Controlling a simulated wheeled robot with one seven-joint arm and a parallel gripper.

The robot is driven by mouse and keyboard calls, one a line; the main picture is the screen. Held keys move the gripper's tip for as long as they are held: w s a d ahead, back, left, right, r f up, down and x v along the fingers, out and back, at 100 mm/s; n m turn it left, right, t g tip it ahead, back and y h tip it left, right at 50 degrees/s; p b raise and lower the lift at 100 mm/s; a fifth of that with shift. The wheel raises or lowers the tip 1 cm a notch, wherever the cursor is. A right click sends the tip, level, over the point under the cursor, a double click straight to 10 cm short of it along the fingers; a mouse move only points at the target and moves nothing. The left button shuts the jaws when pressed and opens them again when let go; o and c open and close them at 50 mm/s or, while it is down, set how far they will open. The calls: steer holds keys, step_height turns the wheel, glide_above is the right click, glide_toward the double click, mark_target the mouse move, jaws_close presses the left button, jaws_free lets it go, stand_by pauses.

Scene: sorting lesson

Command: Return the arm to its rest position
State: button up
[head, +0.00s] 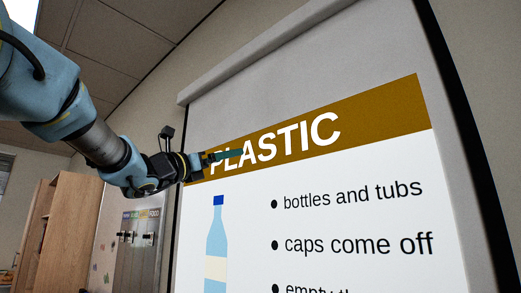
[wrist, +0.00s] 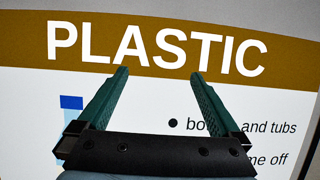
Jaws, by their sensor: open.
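My gripper (wrist: 158,80) shows in the wrist view with its two green fingers spread apart and nothing between them. In the head view my gripper (head: 236,155) is at the end of my outstretched arm, in front of the brown heading band of a screen. I cannot tell how far the fingertips are from the screen.
The large screen (head: 320,215) reads "PLASTIC", with a drawn bottle and lines of text. It fills the right side of the head view. A wooden cabinet (head: 65,235) and a grey panel with small hooks (head: 137,250) stand at the left.

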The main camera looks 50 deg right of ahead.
steer(key=b+v, duration=0.9)
steer(key=v, duration=0.1)
